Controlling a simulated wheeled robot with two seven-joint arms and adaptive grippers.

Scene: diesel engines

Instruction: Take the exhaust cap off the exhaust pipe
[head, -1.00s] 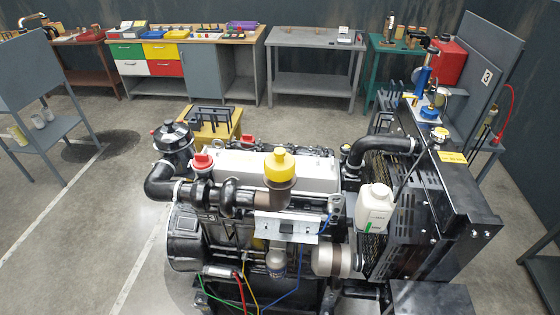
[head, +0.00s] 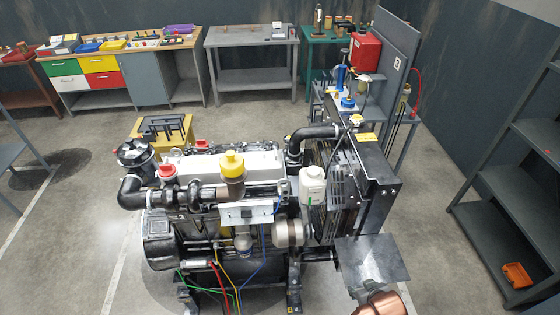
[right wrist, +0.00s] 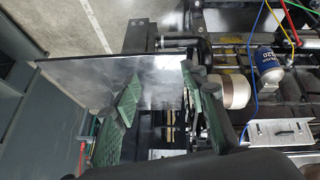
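A flat grey plate lies beyond these fingers. The cap is not seen in the wrist view. My left gripper is not in view.
The grey plate (head: 372,260) sticks out at the engine's near right. The black radiator (head: 362,190) and a white bottle (head: 312,185) stand right of the pipe. Red caps (head: 167,171) are to its left. A grey shelf (head: 515,180) stands far right, with clear floor before it.

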